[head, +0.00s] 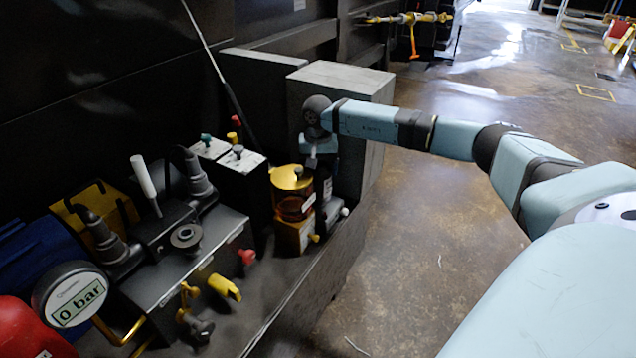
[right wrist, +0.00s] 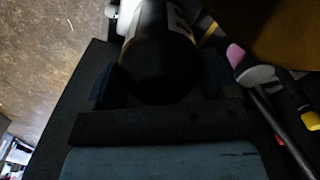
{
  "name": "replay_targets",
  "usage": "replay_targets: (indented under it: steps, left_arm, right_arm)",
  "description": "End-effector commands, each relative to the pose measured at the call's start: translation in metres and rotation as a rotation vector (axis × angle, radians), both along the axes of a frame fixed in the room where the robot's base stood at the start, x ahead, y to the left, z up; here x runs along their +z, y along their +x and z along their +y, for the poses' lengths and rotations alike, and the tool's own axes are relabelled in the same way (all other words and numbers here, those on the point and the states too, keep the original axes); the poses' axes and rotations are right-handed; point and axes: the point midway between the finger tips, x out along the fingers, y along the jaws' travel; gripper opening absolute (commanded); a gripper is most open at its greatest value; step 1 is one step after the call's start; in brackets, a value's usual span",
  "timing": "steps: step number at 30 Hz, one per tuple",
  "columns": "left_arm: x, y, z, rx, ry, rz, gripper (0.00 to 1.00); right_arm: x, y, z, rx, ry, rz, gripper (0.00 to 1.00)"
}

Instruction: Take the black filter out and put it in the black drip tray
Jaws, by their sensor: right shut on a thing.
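My right gripper (head: 318,168) reaches in from the right and points down over the bench unit. In the right wrist view its two dark fingers (right wrist: 160,85) are shut around a black cylinder (right wrist: 163,50) with a white label, which looks like the black filter. In the head view a strip of the filter (head: 327,190) shows below the gripper, close beside a yellow-topped amber bowl (head: 293,192). The fingers partly hide it, and I cannot tell whether it is still seated at its lower end. I cannot make out the black drip tray. My left gripper is not in view.
A grey block (head: 350,85) stands right behind the gripper. A black box with coloured knobs (head: 228,165) is left of the bowl. A black valve unit (head: 185,255) and a gauge reading 0 bar (head: 75,295) are front left. Open floor (head: 430,230) lies to the right.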

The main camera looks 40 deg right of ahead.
Motion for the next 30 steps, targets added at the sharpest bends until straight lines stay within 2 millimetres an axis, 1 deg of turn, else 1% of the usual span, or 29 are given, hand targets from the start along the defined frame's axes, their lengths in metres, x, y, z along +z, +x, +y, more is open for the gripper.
replay_targets:
  steps: [6, 8, 11, 15, 18, 21, 28, 30]
  left_arm:
    - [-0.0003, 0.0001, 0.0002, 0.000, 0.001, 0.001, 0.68]
    - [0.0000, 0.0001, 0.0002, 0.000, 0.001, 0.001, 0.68]
    - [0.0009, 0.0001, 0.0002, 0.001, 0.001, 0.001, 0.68]
    - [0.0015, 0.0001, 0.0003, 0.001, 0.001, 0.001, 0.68]
    - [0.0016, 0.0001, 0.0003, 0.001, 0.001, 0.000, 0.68]
    - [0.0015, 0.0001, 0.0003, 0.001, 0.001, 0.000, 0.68]
    - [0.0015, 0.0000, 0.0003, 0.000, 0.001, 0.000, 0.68]
    - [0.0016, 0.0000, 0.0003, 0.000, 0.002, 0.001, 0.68]
  right_arm:
    - [-0.0004, -0.0003, 0.0005, 0.002, 0.000, 0.001, 0.46]
    - [-0.0002, -0.0003, 0.0005, 0.028, 0.001, 0.001, 0.46]
    - [0.0000, -0.0004, 0.0005, 0.140, 0.000, 0.001, 0.46]
    - [0.0000, -0.0003, 0.0007, 0.333, 0.001, 0.002, 0.46]
    - [-0.0001, -0.0003, 0.0008, 0.420, 0.002, 0.002, 0.46]
    - [-0.0004, -0.0005, 0.0009, 0.450, 0.002, 0.002, 0.46]
    - [-0.0006, -0.0006, 0.0011, 0.453, 0.002, 0.003, 0.46]
    - [-0.0005, -0.0006, 0.0011, 0.485, 0.002, 0.003, 0.46]
